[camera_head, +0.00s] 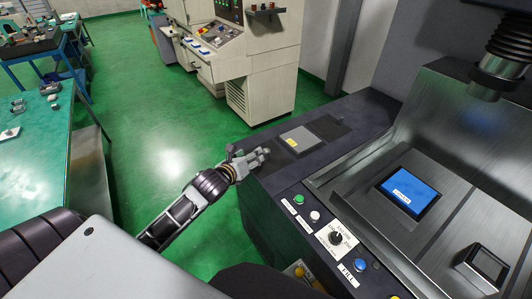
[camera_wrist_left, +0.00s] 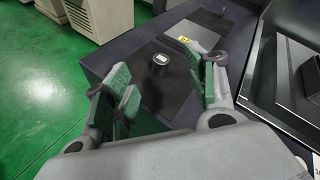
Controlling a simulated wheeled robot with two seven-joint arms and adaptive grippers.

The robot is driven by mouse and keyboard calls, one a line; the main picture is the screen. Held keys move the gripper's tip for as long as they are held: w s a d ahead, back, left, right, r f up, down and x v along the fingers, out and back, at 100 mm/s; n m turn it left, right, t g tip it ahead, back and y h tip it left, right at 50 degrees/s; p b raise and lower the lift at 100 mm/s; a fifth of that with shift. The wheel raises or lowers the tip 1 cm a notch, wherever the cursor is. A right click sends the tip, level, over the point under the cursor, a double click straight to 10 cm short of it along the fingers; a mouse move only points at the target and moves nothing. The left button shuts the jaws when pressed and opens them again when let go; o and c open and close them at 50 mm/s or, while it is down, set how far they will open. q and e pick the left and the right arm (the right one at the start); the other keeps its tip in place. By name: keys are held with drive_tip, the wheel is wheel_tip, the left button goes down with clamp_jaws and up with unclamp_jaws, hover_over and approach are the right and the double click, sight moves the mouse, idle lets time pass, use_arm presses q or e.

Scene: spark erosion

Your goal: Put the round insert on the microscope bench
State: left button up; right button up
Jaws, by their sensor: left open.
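A small dark round piece with a pale label on top, which looks like the round insert (camera_wrist_left: 159,63), stands upright on a dark mat (camera_wrist_left: 168,88) on the machine's side ledge. My left gripper (camera_wrist_left: 168,84) is open, its green-padded fingers on either side of the view and the insert just beyond them, apart from both. In the head view my left gripper (camera_head: 258,156) is over the near edge of the ledge; the insert is hard to make out there. My right gripper is not in view. I cannot tell which bench is the microscope bench.
A grey plate (camera_head: 299,139) lies on the ledge beyond the insert. The machine tank with a blue-topped block (camera_head: 408,190) and a control panel (camera_head: 335,238) are to the right. A green-topped table (camera_head: 35,150) stands at left, a cream machine (camera_head: 262,75) behind. Green floor lies between.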

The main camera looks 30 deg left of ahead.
sight(265, 154)
use_arm(q)
wheel_tip(265, 154, down, 3)
drive_tip(key=n+h+p, duration=0.1)
drive_tip(key=n, duration=2.9)
drive_tip(key=shift+s+d+p, duration=0.1)
drive_tip(key=shift+s+p, duration=0.05)
drive_tip(key=shift+p, duration=0.15)
drive_tip(key=shift+p+x, duration=0.55)
drive_tip(key=shift+x, duration=3.75)
